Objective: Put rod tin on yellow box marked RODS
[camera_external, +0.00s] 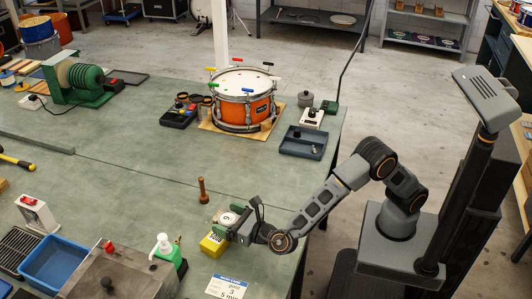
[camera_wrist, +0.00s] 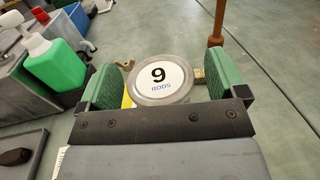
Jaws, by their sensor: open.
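The rod tin (camera_wrist: 160,79) is a round grey tin whose white lid reads 9 RODS. In the wrist view it sits between the two green finger pads of my gripper (camera_wrist: 165,66), which are apart. In the external view the tin's lid (camera_external: 229,217) shows beside my gripper (camera_external: 231,227). The yellow box (camera_external: 213,243) shows at the near left of my gripper. Only a thin yellow strip of it shows in the wrist view (camera_wrist: 127,98), beside the left finger. My gripper hides where tin and box meet, so I cannot tell whether the tin rests on it.
A wooden peg (camera_external: 203,190) stands behind the tin. A green bottle with a white pump (camera_external: 163,248), a grey metal box (camera_external: 118,275) and a blue tub (camera_external: 55,262) are to the left. A printed card (camera_external: 227,287) lies in front. The bench middle is clear; the orange drum (camera_external: 243,106) is farther back.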

